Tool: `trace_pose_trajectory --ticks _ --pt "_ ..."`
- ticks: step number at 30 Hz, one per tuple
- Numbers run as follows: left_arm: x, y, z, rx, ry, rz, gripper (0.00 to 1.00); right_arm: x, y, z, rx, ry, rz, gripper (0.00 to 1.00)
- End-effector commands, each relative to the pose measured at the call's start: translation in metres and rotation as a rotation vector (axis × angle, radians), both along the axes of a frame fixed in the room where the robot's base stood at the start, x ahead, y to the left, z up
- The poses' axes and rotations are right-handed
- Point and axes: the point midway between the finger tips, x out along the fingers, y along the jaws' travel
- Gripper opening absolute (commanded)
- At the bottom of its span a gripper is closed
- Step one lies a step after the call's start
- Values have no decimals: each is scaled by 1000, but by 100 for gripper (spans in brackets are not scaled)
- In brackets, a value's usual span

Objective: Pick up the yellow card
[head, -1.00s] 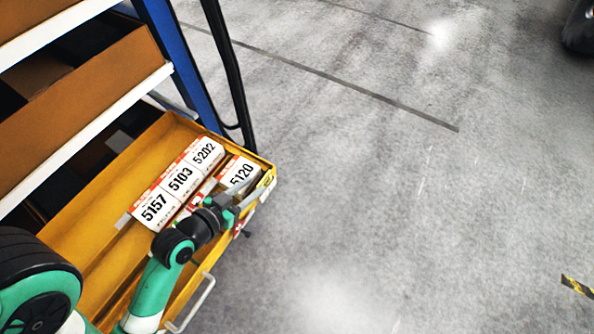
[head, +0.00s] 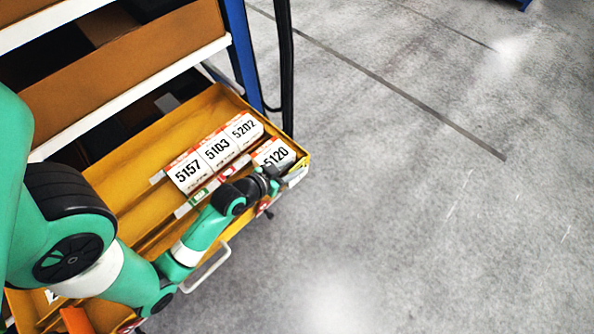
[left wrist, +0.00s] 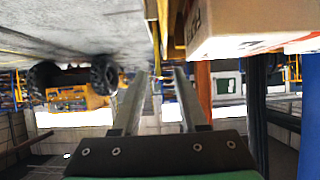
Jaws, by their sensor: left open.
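My left gripper (head: 288,178) is at the right front corner of the yellow tray (head: 130,182), close to the box marked 5120 (head: 272,152). In the left wrist view its two fingers (left wrist: 164,74) are apart, with no clear object held between them. A small pale yellowish patch shows beside the fingers at the tray corner; I cannot tell if it is the yellow card. My right gripper is not in view.
White boxes marked 5157 (head: 188,172), 5103 (head: 217,149) and 5202 (head: 244,128) stand in a row. A shelf with brown bins (head: 140,60) and a blue post (head: 242,50) rises behind the tray. A metal handle (head: 208,272) juts from its front. The floor at right is clear.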

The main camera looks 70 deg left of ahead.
Motion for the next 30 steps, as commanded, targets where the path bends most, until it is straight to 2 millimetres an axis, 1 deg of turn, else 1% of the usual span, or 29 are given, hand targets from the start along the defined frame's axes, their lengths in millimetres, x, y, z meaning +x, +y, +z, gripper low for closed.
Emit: trace_pose_trajectory --ticks 1,4,6,11,12,14,18,19,30 --pt "8 4 -4 0 -1 0 42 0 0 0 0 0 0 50" --pt "18 9 -10 1 -1 0 42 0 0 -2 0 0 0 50" --pt "21 10 -12 1 -1 0 42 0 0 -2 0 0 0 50" --pt "21 10 -12 0 -1 0 42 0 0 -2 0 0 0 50" --pt "21 10 -12 1 -1 0 41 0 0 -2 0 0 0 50" --pt "21 10 -12 0 -1 0 30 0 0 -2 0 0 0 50" --pt "20 10 -12 0 -1 0 5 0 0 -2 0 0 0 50" --pt "20 10 -12 0 -1 0 0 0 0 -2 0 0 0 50" --pt "20 10 -12 0 -1 0 0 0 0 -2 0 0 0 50"
